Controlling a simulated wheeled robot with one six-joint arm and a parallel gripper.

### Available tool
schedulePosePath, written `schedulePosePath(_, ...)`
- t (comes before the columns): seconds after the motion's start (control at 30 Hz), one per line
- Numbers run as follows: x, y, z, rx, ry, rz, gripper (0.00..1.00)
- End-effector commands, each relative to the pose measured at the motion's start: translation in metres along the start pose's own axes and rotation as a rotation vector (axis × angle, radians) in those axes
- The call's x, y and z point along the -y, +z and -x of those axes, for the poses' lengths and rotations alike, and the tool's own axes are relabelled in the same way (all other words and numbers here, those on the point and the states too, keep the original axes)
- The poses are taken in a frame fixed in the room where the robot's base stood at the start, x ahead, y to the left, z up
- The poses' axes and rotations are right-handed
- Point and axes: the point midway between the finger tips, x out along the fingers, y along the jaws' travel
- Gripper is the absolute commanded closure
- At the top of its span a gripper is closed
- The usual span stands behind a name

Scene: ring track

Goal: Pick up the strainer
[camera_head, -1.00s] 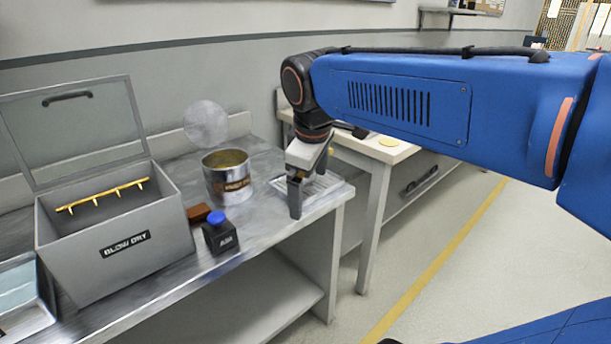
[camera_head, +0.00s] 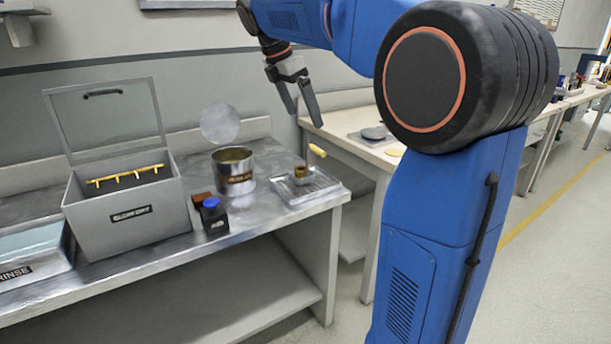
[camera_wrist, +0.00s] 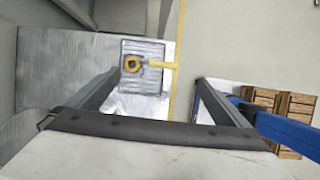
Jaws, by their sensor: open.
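The strainer (camera_head: 300,174) looks like a small brass-coloured cup with a yellow handle (camera_head: 317,150). It rests on a ribbed metal drain tray (camera_head: 325,183) at the right end of the steel bench. My gripper (camera_head: 305,117) is open and empty, well above the tray. In the wrist view, the strainer lies far below and between the two fingers (camera_wrist: 158,82), nearer the left one.
A tin can (camera_head: 234,178) with a raised round lid stands left of the tray. Beside it are a blue-capped black bottle (camera_head: 213,222), a brown block and an open BLOW DRY box (camera_head: 130,215). A RINSE tub (camera_head: 30,258) is far left. A second bench (camera_head: 350,147) stands behind right.

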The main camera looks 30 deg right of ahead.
Motion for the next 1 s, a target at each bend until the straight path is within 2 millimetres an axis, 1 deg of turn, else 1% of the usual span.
schedulePosePath(0.17,0.001,0.0,-0.025,0.0,-0.002,0.001,0.0)
schedulePosePath(0.4,0.001,0.0,-0.068,0.0,-0.003,0.0,0.0)
schedulePosePath(0.6,0.001,0.0,-0.101,0.0,-0.002,0.0,0.0)
schedulePosePath(0.7,0.001,0.0,-0.112,0.0,-0.001,0.0,0.0)
schedulePosePath(0.9,0.0,-0.001,-0.122,0.0,0.0,0.0,0.0)
schedulePosePath(1.0,0.001,-0.002,-0.132,0.0,-0.001,0.001,0.0)
